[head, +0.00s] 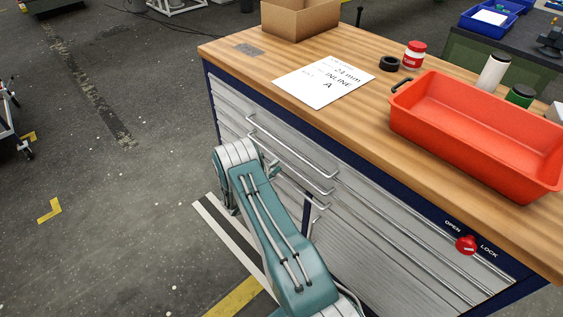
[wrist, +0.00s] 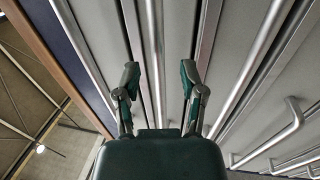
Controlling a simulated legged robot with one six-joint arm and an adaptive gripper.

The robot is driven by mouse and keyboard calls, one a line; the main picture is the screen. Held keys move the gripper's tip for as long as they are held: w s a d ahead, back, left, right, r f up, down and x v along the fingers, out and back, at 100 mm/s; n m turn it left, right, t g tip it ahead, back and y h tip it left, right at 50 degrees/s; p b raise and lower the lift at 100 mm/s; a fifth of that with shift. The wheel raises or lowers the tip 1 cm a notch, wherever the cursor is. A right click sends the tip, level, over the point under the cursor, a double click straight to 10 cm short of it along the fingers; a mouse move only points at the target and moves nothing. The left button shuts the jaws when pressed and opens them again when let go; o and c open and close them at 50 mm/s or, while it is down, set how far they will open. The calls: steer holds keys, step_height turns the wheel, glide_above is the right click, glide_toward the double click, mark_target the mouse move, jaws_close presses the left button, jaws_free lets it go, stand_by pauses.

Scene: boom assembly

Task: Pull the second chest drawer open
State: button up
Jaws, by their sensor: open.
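The drawer chest (head: 375,235) under the wooden worktop has several grey drawer fronts with long metal bar handles. The second drawer's handle (head: 300,172) runs below the top handle (head: 290,143), partly behind my arm. The drawer fronts look flush, with none visibly pulled out. My gripper (wrist: 160,78) is close to the fronts with its two fingers spread apart. In the wrist view a metal bar (wrist: 154,45) passes between the fingers; I cannot tell for sure which drawer it belongs to or whether a finger touches it. In the head view my arm mostly hides the gripper.
A red lock knob (head: 466,245) marked OPEN and LOCK is on the chest's right front. The worktop (head: 345,117) carries an orange tray (head: 470,145), a paper sheet (head: 324,82), a cardboard box (head: 300,18) and small containers.

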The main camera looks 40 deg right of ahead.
mark_target(282, 161)
steer(key=shift+x, duration=1.6)
jaws_close()
steer(key=shift+a+f, duration=0.1)
